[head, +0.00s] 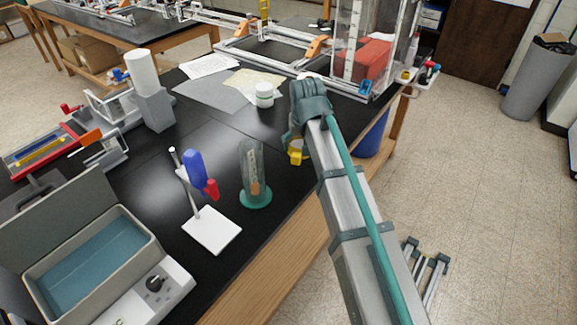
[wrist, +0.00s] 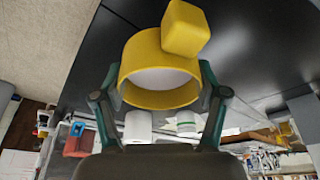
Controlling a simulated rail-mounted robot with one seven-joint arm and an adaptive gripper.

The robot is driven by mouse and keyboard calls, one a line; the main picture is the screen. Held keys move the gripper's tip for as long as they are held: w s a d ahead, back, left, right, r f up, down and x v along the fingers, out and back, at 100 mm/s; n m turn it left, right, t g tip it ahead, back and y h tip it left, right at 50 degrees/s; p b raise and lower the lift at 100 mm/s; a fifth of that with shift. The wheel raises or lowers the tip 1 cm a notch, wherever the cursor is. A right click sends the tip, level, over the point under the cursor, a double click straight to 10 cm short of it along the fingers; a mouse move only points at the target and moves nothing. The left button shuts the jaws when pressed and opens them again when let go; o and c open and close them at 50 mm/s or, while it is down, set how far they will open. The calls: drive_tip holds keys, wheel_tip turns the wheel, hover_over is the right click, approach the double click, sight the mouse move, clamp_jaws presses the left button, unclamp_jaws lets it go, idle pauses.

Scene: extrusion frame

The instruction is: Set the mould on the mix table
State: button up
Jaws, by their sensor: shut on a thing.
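My gripper (wrist: 160,95) is shut on a yellow round hollow piece with a block on its side, which I take as the mould (wrist: 146,62). One finger lies on each side of it. In the head view my gripper (head: 296,138) is at the right edge of the black table, and only a small yellow part of the mould (head: 297,157) shows below it. The black-topped table (head: 225,150) with wooden sides is the nearest one; no label shows which is the mix table. I cannot tell the gap between mould and tabletop.
A glass tube on a green base (head: 255,198) and a white-based stand (head: 211,230) stand left of my gripper. A white jar (head: 265,95) and papers (head: 215,88) lie behind. A clear case (head: 372,45) stands at the far end. The tabletop between tube and jar is bare.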

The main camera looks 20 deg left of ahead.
drive_tip(key=a+r, duration=0.1)
drive_tip(key=a, duration=0.3)
drive_tip(key=p, duration=0.3)
approach(285, 170)
drive_tip(key=shift+x, duration=3.1)
drive_tip(key=shift+w, duration=0.1)
drive_tip(key=o, duration=1.3)
drive_tip(key=shift+f, duration=0.1)
drive_tip(key=b+v, duration=0.2)
drive_tip(key=v, duration=1)
